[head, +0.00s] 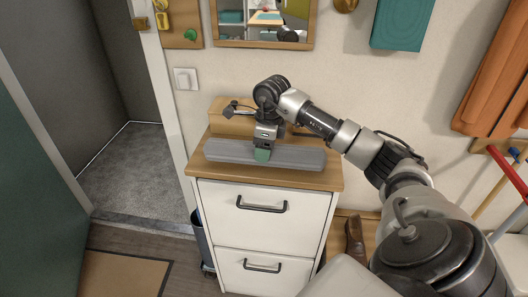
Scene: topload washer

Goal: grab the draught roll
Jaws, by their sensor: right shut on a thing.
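The draught roll (300,158) is a long grey roll lying across the wooden top of a white cabinet (262,212). My right gripper (262,154) reaches down onto the roll a little left of its middle. It is shut on the roll, which appears to rest on the cabinet top. The gripper covers the part of the roll that it holds. My left gripper is not in view.
A wooden box (228,122) stands behind the roll at the back left of the cabinet top. A mirror (262,22) hangs on the wall above. A doorway with grey carpet (140,172) is at left. Brown shoes (355,238) are right of the cabinet.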

